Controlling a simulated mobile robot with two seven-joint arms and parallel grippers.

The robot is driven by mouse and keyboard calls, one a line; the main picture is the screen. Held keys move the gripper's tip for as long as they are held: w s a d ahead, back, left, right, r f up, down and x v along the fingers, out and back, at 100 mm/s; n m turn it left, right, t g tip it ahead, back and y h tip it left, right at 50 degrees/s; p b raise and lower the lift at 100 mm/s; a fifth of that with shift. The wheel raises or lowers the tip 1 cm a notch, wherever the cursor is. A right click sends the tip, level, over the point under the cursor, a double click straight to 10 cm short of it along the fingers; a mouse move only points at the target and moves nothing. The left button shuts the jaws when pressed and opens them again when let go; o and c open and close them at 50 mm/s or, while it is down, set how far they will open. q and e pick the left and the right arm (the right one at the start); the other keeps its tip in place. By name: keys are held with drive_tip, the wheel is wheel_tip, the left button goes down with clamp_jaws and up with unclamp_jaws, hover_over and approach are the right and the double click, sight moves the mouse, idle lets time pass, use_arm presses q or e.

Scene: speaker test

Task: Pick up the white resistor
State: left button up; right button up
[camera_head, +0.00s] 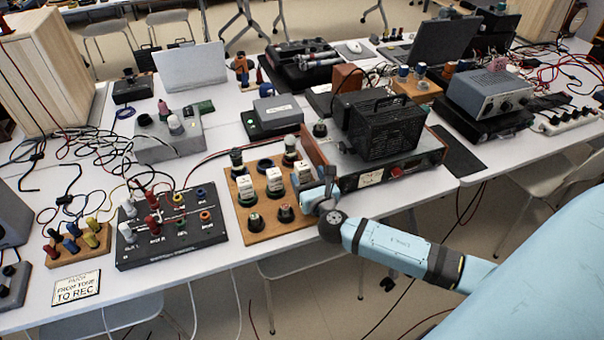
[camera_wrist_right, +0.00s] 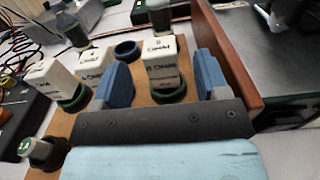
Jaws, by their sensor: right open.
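White block resistors with black OHM lettering stand upright in dark green round sockets on a wooden board (camera_head: 265,232). In the head view they are a left one (camera_head: 246,187), a middle one (camera_head: 274,180) and a right one (camera_head: 303,173). My right gripper (camera_head: 319,190) is at the right edge of the board, beside the right resistor. In the right wrist view its two blue fingers (camera_wrist_right: 162,78) are open, one on each side of a white resistor (camera_wrist_right: 162,60). My left gripper is not in view.
A wood-sided instrument (camera_head: 400,170) with a black mesh box (camera_head: 380,125) on it stands close behind and right of the board. A black terminal box (camera_head: 172,232) is to the left. A tall dark-capped part (camera_wrist_right: 70,25) stands on the board. The table's front edge is near.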

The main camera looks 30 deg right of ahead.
sight(300, 162)
drive_tip(key=x, duration=0.5)
drive_tip(key=shift+w+d, duration=0.1)
drive_tip(key=shift+w, duration=0.3)
drive_tip(key=c, duration=1)
